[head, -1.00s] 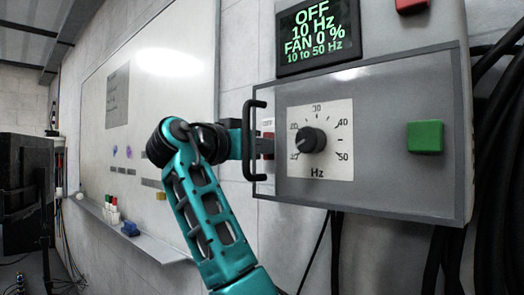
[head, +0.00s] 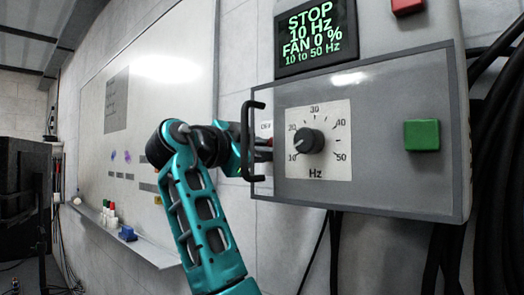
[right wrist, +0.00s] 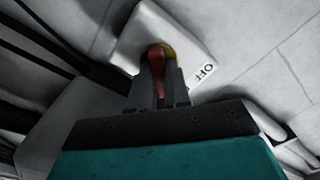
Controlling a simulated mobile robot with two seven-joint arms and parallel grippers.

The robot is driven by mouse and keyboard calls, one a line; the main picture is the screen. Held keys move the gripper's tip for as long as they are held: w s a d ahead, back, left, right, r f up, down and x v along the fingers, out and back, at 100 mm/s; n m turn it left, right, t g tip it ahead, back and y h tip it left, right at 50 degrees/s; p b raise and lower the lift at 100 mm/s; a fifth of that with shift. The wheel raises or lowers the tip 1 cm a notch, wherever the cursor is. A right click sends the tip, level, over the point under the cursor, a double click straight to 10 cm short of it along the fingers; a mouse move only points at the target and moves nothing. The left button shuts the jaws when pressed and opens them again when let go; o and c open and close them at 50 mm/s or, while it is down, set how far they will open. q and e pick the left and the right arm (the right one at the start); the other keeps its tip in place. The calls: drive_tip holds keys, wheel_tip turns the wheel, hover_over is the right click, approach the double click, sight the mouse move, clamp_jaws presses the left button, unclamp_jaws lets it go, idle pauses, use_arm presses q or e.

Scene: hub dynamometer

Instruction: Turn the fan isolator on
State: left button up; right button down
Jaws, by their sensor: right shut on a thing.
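The fan isolator is a white box (right wrist: 190,32) with a yellow disc (right wrist: 168,49) and a red handle (right wrist: 156,60), seen in the right wrist view. An OFF label (right wrist: 205,72) is on the box beside the disc. My right gripper (right wrist: 158,84) is shut on the red handle, with one finger on each side. In the head view the isolator is mostly hidden behind my right gripper and the black door handle; its OFF label (head: 266,126) shows. The display (head: 316,35) reads STOP, 10 Hz, FAN 0 %. My left gripper is not in view.
A clear cover with a black pull handle (head: 249,141) lies over the dial (head: 308,141) and green button (head: 422,135), close to my gripper. A red button (head: 407,5) is above. Black cables (head: 497,170) hang at the right. A whiteboard (head: 170,110) is at left.

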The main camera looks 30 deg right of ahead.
drive_tip(key=shift+m, duration=0.3)
drive_tip(key=c, duration=1.1)
unclamp_jaws()
drive_tip(key=shift+a, duration=0.1)
drive_tip(key=b+v, duration=0.1)
drive_tip(key=v, duration=1.1)
drive_tip(key=shift+s+a, duration=0.2)
drive_tip(key=shift+a, duration=0.1)
